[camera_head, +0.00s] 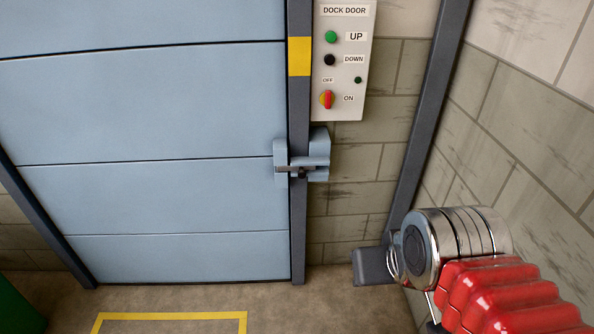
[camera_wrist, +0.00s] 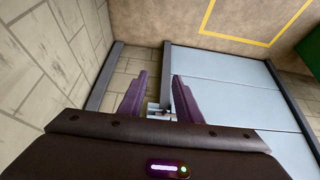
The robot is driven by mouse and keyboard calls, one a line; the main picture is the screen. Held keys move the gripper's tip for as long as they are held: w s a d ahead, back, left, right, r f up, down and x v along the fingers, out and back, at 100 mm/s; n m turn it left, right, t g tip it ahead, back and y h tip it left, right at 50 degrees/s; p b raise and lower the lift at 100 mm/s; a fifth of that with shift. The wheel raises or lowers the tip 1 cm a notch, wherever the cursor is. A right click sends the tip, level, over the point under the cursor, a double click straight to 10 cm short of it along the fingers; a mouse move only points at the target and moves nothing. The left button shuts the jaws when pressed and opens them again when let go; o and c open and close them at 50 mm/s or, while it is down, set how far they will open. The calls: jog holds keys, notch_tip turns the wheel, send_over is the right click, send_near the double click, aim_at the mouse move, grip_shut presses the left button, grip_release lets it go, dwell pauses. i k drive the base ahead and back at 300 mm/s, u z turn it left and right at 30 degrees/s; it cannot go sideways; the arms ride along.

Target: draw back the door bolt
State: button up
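The door bolt (camera_head: 303,168) is a small grey-blue fitting at the right edge of the pale blue dock door (camera_head: 150,115). It bridges the door edge and the dark frame post, with a dark bar across its middle. In the wrist view, which is turned upside down, part of the bolt (camera_wrist: 155,106) shows beyond and between my fingers. My gripper (camera_wrist: 160,75) has two purple fingers spread apart with nothing between them. It is apart from the bolt. The head view shows only my red and silver arm at lower right, with no fingers visible.
A control box (camera_head: 345,60) with buttons and a red-yellow switch hangs above the bolt. A dark slanted post (camera_head: 425,125) stands right of it, with a grey block (camera_head: 372,266) at its foot. A yellow floor outline (camera_head: 170,316) lies before the door.

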aim_at(302, 173)
jog(key=k, duration=0.65)
jog(key=u, duration=0.35)
jog(key=i, duration=1.2)
jog(key=u, duration=1.05)
jog(key=i, duration=1.05)
jog(key=u, duration=0.6)
